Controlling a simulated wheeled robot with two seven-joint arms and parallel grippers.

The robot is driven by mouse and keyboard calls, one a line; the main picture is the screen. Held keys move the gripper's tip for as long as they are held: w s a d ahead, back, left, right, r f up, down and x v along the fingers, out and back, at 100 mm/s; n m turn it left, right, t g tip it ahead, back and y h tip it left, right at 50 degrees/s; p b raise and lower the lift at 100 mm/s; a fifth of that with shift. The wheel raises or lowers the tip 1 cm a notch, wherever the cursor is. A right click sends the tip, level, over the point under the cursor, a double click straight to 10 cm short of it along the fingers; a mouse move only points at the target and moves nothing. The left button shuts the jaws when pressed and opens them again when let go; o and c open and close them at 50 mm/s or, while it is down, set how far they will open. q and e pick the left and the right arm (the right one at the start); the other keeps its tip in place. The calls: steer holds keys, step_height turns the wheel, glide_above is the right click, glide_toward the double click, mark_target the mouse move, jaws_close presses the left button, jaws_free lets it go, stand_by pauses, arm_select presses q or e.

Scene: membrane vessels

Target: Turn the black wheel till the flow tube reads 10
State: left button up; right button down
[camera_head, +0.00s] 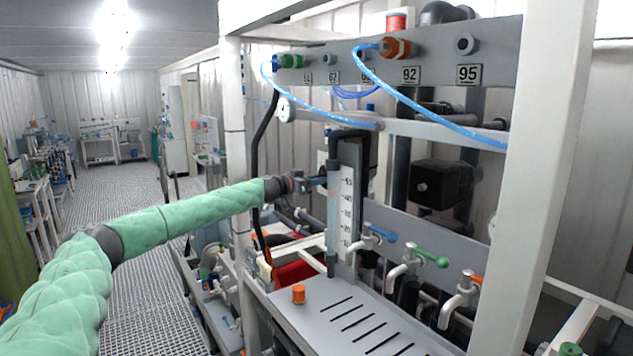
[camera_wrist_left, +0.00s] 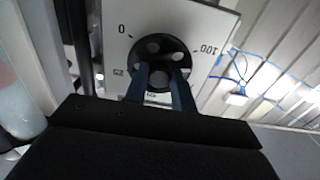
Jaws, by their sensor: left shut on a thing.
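The black wheel (camera_wrist_left: 158,50) shows in the left wrist view, with pale round holes in its face. It sits on a white dial plate (camera_wrist_left: 117,42) marked 0, 25 and 100. My left gripper (camera_wrist_left: 165,80) has its two blue fingers shut on the wheel's near part. In the head view my left gripper (camera_head: 318,182) is beside the upper part of the flow tube (camera_head: 333,225), and I cannot make out the wheel there. My right gripper is out of view.
White frame posts (camera_head: 545,170) stand close on both sides of the tube. Below are taps with blue, green (camera_head: 430,257) and orange handles, a slotted grey tray (camera_head: 365,320) and an orange cap (camera_head: 298,294). Blue hoses (camera_head: 420,105) hang above. The aisle at left is clear.

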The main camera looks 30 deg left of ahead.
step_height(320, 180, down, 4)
steer(key=b, duration=0.4)
arm_select(q)
steer(key=shift+f+m+b, duration=0.1)
steer(key=shift+m+b, duration=3.55)
steer(key=shift+m, duration=12.75)
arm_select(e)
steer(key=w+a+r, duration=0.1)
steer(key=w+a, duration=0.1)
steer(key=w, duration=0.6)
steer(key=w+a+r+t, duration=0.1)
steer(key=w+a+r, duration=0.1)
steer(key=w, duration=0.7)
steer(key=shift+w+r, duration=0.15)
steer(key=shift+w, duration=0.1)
